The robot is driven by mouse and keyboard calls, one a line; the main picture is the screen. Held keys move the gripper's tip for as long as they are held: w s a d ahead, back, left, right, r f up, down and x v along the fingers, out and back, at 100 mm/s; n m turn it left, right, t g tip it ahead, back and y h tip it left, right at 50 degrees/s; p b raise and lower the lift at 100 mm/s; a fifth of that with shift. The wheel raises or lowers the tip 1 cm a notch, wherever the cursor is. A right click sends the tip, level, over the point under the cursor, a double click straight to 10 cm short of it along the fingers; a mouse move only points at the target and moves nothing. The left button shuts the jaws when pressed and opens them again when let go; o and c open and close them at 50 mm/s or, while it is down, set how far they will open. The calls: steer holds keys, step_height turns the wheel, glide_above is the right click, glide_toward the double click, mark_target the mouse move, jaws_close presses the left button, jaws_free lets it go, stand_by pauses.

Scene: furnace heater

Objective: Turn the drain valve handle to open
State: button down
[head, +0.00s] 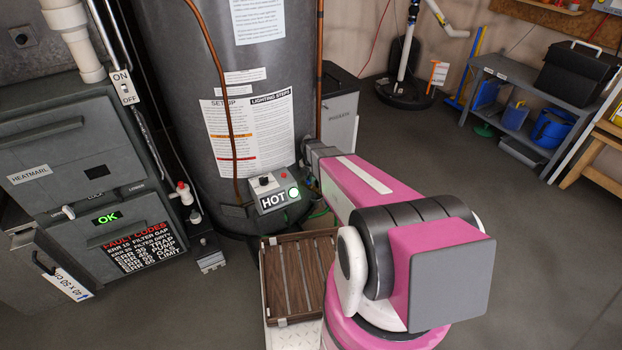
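The dark grey tank (240,110) stands upright in the middle of the head view. On its lower front is a control box (273,194) with a dark knob, a lit green button and a "HOT" label. I cannot make out the drain valve handle; my arm covers part of the tank's lower right side. A small white fitting with a red part (184,190) is left of the tank, but I cannot tell what it is. My gripper (314,157) is at the tank's lower right side, right of the control box. Its fingers are not clear, nor whether it touches anything.
The grey furnace cabinet (55,150) stands at left, with a green "OK" display. A slatted wooden tray (300,275) is below the control box. A grey cabinet (338,105) stands behind my arm. A shelf (530,85) is at right; the floor before it is clear.

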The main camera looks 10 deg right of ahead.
steer(key=n, duration=0.4)
steer(key=shift+n, duration=0.3)
steer(key=c, duration=1)
jaws_free()
steer(key=shift+w+a+r, duration=0.1)
steer(key=shift+w+r, duration=0.05)
steer(key=shift+r, duration=1.65)
steer(key=shift+w+a+r, duration=0.1)
steer(key=shift+r, duration=1.7)
